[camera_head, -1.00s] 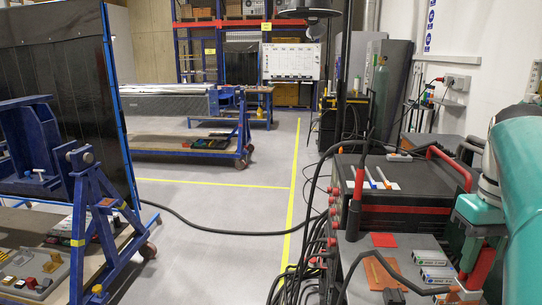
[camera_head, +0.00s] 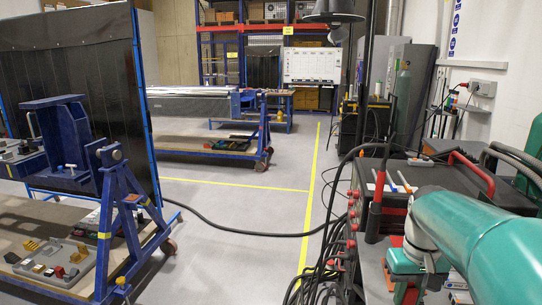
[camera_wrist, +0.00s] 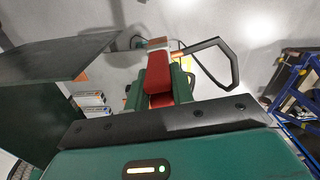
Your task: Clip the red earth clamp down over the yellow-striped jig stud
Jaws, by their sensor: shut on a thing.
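The red earth clamp (camera_wrist: 159,80) is between the green fingers of my gripper (camera_wrist: 160,92) in the wrist view, with my gripper shut on it. In the head view my gripper (camera_head: 407,284) is at the lower right, mostly behind my own arm; a little red shows there. The blue jig (camera_head: 118,215) stands at the left, well away from my gripper. A yellow-banded spot (camera_head: 104,236) shows on its near leg; I cannot tell whether this is the stud. Part of the blue frame also shows at the right of the wrist view (camera_wrist: 299,105).
A black welding machine (camera_head: 405,180) with a red handle stands at the right, with cables (camera_head: 335,220) hanging beside it. A cable crosses the grey floor. A blue trolley (camera_head: 225,145) and dark screen stand further back. The floor between jig and machine is otherwise clear.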

